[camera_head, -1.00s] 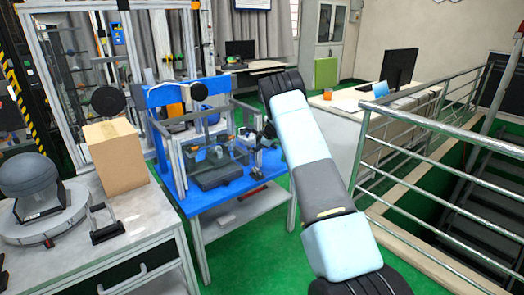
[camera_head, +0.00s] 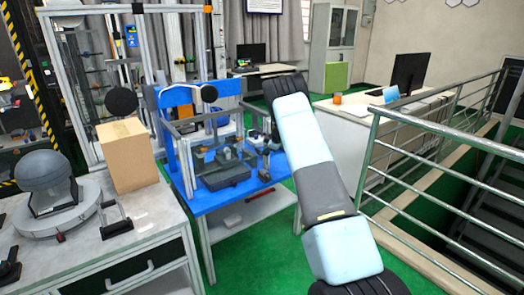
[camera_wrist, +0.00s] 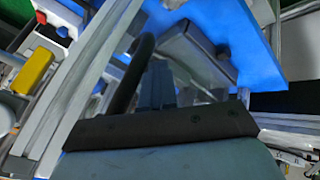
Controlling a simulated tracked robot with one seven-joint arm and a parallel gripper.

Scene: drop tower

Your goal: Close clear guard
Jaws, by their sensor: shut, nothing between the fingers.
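The clear guard (camera_head: 208,140) seems to be the see-through panelled enclosure on the blue-topped table (camera_head: 232,195); its panels are hard to make out, and I cannot tell how far open it is. A dark block (camera_head: 226,176) sits inside its frame. My gripper (camera_wrist: 163,85) shows in the wrist view with its fingers together and empty. A black curved handle (camera_wrist: 128,80) is close to the left of the fingers; I cannot tell whether they touch. In the head view my gripper is mostly hidden behind my arm, near the enclosure's right side.
A cardboard box (camera_head: 128,158) and a grey domed device (camera_head: 45,185) stand on the left bench. Metal railings (camera_head: 450,140) border a stairwell at the right. In the wrist view, a metal profile (camera_wrist: 75,90) runs left of my gripper and a grey block (camera_wrist: 188,48) lies beyond it.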

